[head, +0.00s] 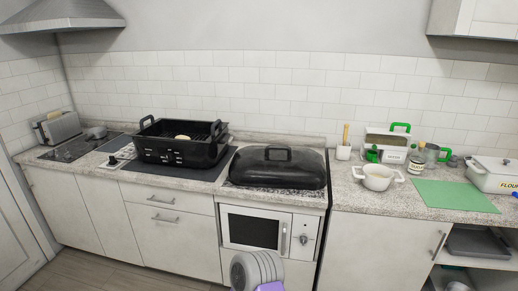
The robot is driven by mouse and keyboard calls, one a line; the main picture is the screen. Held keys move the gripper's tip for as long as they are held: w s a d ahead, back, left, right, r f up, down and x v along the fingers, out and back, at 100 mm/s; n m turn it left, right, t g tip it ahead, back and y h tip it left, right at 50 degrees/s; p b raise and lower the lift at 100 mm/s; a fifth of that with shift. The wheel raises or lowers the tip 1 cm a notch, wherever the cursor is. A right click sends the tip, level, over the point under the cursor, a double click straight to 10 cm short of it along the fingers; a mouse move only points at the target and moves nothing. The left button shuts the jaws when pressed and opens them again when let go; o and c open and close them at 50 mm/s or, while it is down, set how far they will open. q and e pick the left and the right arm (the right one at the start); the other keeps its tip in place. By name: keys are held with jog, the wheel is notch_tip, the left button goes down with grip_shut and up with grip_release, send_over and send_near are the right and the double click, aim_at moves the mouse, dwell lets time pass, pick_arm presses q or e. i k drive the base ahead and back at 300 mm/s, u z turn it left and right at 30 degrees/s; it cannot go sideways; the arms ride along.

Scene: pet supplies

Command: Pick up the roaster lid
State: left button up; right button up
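The roaster lid (277,172) is a long, glossy black dome with a raised loop handle on top. It rests handle up on the speckled counter section above the white oven, in the middle of the head view. The black roaster base (178,146) stands to its left on a dark mat, apart from the lid. It has end handles, and a pale yellowish item sits inside. Neither of my grippers shows in this view.
A wooden-handled utensil stands in a white holder (343,153) right of the lid. Farther right are a white pot (377,178), a jar (417,160), a green mat (455,196) and a flour box (496,178). A range hood (62,14) hangs upper left.

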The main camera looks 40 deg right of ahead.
aim_at(270, 166)
jog(key=z, duration=0.8)
jog(key=i, duration=1.85)
jog(key=z, duration=0.6)
